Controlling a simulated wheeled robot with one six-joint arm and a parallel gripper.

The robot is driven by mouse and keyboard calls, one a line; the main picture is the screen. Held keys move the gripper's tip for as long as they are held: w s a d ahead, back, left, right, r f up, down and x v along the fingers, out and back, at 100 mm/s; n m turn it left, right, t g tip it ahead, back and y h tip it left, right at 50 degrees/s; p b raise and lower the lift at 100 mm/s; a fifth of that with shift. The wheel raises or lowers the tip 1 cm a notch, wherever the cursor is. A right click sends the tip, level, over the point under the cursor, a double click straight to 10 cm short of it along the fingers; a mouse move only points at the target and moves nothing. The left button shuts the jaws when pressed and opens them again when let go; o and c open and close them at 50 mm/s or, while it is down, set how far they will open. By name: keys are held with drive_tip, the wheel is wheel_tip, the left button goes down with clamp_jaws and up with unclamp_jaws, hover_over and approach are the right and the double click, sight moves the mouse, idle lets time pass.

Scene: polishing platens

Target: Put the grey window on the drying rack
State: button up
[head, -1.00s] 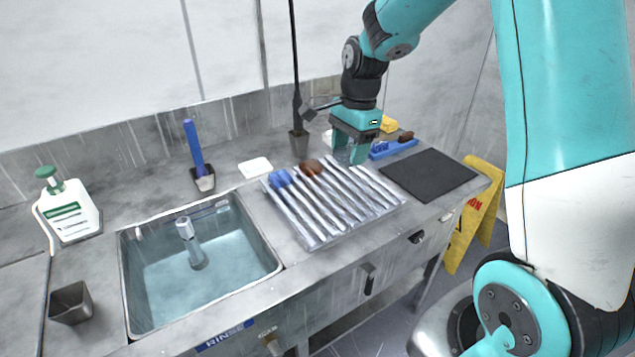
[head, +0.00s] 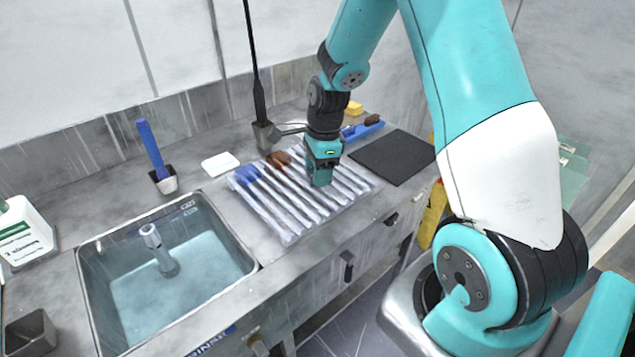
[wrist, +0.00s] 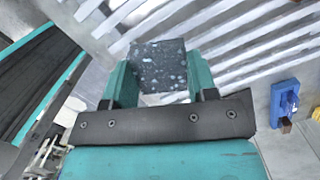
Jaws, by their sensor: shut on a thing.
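The grey window is a small dark grey, pale-speckled square (wrist: 158,66) in the wrist view. It sits between the teal fingers of my gripper (wrist: 160,82), which is shut on it. The drying rack (head: 291,236) is a row of pale slats on the counter, right of the sink; its slats (wrist: 250,58) also show beyond the window in the wrist view. In the head view my gripper (head: 320,180) is over the right-middle part of the rack and hides the window. I cannot tell whether the window touches the slats.
A blue piece (head: 247,174) and a brown piece (head: 279,159) are at the rack's back left. A dark mat (head: 393,157) lies to the right. A water-filled sink (head: 165,285) is at left. A dark post (head: 262,120) stands behind the rack. A white block (head: 220,164) lies near the sink.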

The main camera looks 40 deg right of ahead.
sight(318, 194)
drive_tip(key=shift+f, duration=2.15)
drive_tip(key=shift+f, duration=0.25)
drive_tip(key=o, duration=1)
drive_tip(key=shift+r, duration=0.1)
drive_tip(key=shift+r, duration=0.1)
